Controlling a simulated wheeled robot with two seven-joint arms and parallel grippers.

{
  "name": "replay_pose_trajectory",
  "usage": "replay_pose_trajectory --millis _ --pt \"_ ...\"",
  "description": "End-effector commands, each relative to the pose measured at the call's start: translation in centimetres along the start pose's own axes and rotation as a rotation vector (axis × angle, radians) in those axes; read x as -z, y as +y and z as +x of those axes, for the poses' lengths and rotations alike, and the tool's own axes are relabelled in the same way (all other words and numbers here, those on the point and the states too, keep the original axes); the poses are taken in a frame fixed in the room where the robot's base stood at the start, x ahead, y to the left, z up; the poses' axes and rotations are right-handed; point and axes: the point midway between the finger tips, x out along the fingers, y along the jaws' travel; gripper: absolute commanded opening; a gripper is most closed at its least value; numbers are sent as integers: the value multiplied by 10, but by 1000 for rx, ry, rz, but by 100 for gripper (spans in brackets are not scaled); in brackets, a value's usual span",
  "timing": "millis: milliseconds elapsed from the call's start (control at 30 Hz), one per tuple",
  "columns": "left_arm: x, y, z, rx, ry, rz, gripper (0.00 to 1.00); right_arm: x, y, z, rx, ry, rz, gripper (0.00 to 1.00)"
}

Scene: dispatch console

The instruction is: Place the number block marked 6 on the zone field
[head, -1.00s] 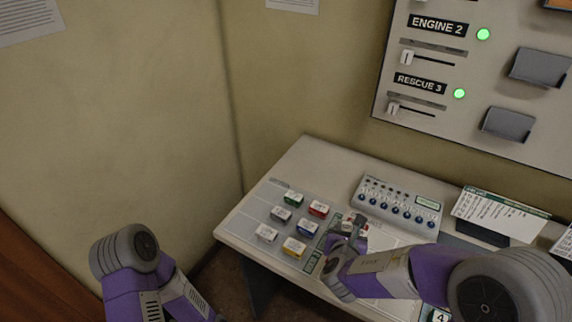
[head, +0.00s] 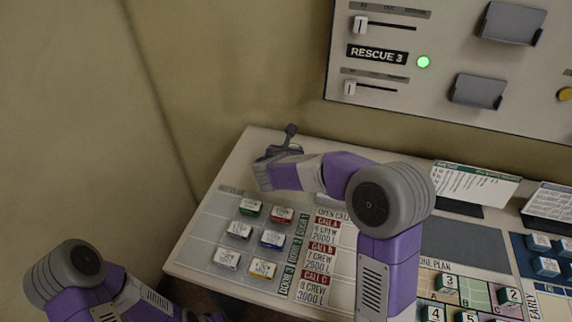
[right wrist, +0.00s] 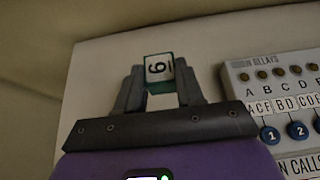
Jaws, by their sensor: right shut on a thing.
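My right gripper (head: 286,146) is at the back left corner of the desk. In the right wrist view, the gripper (right wrist: 160,85) is shut on a white-faced, teal-sided block marked 6 (right wrist: 158,68). I cannot tell its height above the desk. In the head view the block cannot be made out. The zone plan (head: 480,288), with coloured fields and blocks marked 3 (head: 447,283), 2 (head: 510,296) and 4 (head: 433,314), lies at the lower right, partly cut off.
Several coloured tiles (head: 251,207) lie on the left of the desk, beside the call list (head: 322,252). Card holders (head: 465,190) stand at the back right. A blue tray (head: 525,268) holds several blocks. The delays console (right wrist: 285,100) is right of the gripper in the wrist view.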

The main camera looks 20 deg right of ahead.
Motion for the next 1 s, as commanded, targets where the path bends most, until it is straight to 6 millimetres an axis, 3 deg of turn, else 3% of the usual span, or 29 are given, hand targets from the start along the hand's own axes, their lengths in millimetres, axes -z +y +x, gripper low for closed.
replay_pose_trajectory --millis 467,867,900,1000 --pt "1 -9 24 0 0 0 43 54 0 29 0 0 -1 8" --pt "1 -10 27 0 0 0 43 58 0 31 -1 -2 1 8" --pt "1 -10 27 0 0 0 43 58 0 32 -1 -1 1 39" --pt "1 -10 26 0 0 0 43 57 0 31 -1 -1 1 54"
